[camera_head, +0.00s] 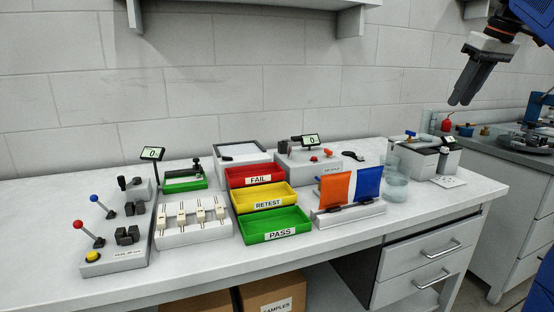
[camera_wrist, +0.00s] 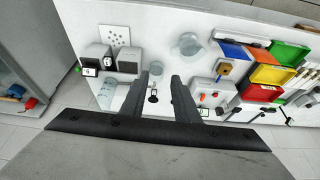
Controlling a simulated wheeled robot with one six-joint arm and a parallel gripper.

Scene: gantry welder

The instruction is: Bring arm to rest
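My gripper (camera_head: 459,102) hangs at the upper right of the head view, in the air above the right end of the bench. Its dark fingers point down and to the left. In the wrist view the two fingers (camera_wrist: 159,77) stand apart with a clear gap between them, and nothing is held. The white bench top shows beyond the gap, with a small black item seen between the fingers. Part of my blue arm shows at the right edge of the head view.
The bench (camera_head: 440,199) carries red (camera_head: 230,180), yellow (camera_head: 237,202) and green (camera_head: 244,231) trays, orange (camera_head: 334,188) and blue (camera_head: 369,183) flags, lever fixtures and clear cups (camera_head: 396,187). A second counter (camera_head: 500,152) stands at right. A shelf (camera_head: 250,14) is on the wall.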

